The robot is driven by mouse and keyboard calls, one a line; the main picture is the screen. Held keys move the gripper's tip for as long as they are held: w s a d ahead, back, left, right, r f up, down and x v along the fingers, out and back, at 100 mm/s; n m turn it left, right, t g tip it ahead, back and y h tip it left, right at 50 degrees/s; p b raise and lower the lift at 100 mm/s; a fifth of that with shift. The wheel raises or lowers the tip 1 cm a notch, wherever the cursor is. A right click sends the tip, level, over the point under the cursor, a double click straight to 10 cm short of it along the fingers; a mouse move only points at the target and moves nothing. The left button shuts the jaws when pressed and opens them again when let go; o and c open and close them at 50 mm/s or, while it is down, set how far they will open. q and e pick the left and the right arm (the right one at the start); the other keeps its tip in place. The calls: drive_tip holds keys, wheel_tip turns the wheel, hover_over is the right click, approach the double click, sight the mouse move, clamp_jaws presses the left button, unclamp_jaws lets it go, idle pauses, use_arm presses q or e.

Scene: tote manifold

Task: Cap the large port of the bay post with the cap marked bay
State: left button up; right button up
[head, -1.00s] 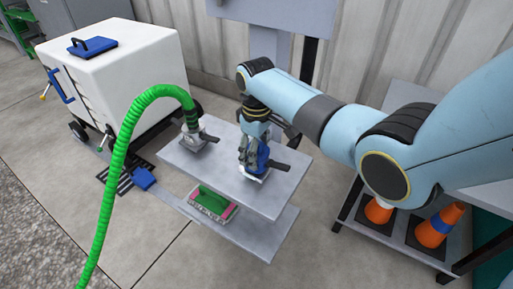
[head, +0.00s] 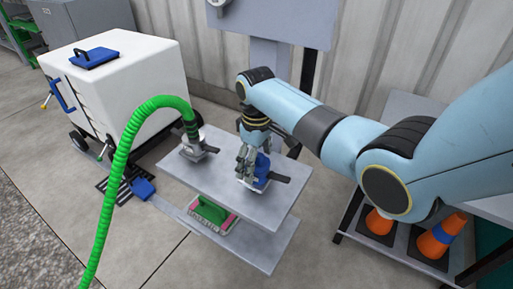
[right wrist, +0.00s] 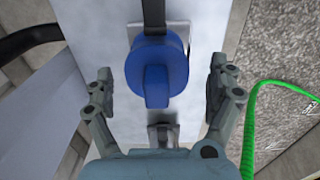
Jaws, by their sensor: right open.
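A blue cap (head: 263,166) sits on a fitting with a dark lever on the grey upper shelf (head: 225,195). No marking on it is readable. My right gripper (head: 253,167) is right at the cap in the head view and hides part of it. In the right wrist view the blue cap (right wrist: 155,75), with its raised grip bar, lies between the open fingers, with a gap on each side. A second fitting (head: 198,150) to the left carries the green hose (head: 118,150). My left gripper is not in view.
The upper shelf's front is clear.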

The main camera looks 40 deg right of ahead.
wheel_tip(320, 180, up, 11)
drive_tip(key=shift+r, duration=0.1)
